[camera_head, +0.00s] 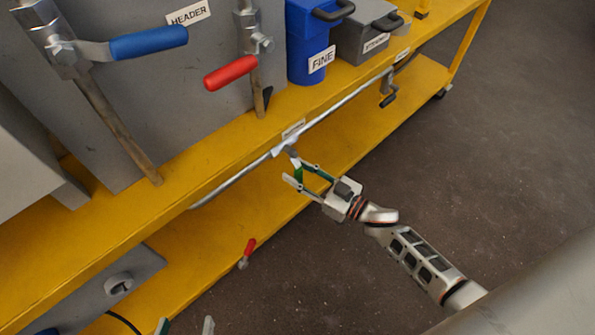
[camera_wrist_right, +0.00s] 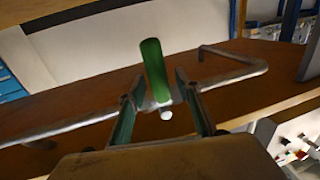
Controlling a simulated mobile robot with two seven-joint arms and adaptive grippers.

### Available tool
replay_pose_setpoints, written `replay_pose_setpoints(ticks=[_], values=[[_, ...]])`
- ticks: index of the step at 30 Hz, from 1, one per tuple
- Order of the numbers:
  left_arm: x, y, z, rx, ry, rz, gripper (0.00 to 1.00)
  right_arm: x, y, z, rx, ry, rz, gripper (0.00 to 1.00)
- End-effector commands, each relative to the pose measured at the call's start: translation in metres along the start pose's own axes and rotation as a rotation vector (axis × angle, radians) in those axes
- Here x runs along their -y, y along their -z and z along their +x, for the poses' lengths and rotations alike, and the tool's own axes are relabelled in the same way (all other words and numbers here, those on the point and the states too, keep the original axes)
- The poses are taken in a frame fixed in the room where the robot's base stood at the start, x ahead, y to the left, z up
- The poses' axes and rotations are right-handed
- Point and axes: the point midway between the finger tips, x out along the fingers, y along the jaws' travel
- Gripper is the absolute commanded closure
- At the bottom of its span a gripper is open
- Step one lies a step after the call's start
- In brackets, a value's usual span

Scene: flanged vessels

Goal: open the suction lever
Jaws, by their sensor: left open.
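A lever with a green handle (camera_wrist_right: 155,70) stands on a valve on the grey pipe (camera_wrist_right: 85,122) in the right wrist view. In the head view the green handle (camera_head: 298,173) shows small, below a pipe-side label that is too small to read. My right gripper (camera_head: 303,175) is at the lever. Its fingers (camera_wrist_right: 157,92) stand apart on either side of the handle, with visible gaps, so it looks open and not clamped. My left gripper (camera_head: 185,326) shows only its fingertips at the bottom edge of the head view, apart and empty.
A blue lever (camera_head: 148,42) and a red lever (camera_head: 230,73) sit on upright pipes by the HEADER label (camera_head: 188,13). A blue FINE container (camera_head: 308,40) and a grey one (camera_head: 362,35) stand on the yellow frame (camera_head: 235,135). A small red lever (camera_head: 250,246) is lower down. Floor at right is clear.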

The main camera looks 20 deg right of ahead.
Motion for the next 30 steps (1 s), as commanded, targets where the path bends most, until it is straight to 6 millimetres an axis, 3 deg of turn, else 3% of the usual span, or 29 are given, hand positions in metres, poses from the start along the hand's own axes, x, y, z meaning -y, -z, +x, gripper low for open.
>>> replay_pose_setpoints(ticks=[7, 11, 12, 23, 30], values=[[0.000, 0.001, 0.000, -0.001, -0.001, -0.001, 0.53, 0.000, 0.001, 0.002, 0.000, 0.000, -0.001, 0.66], [0.000, 0.001, 0.000, -0.001, -0.001, -0.001, 0.53, 0.000, 0.001, 0.001, 0.000, 0.000, -0.001, 0.97], [0.000, 0.001, 0.000, -0.001, -0.001, -0.001, 0.53, 0.000, 0.001, 0.001, -0.001, 0.000, -0.001, 1.00], [0.001, 0.004, 0.000, -0.007, 0.001, 0.004, 0.53, -0.003, 0.002, 0.001, 0.006, 0.001, -0.034, 1.00], [0.006, 0.008, -0.001, -0.007, 0.012, 0.026, 0.53, -0.012, 0.005, 0.000, 0.029, 0.000, -0.164, 1.00]])
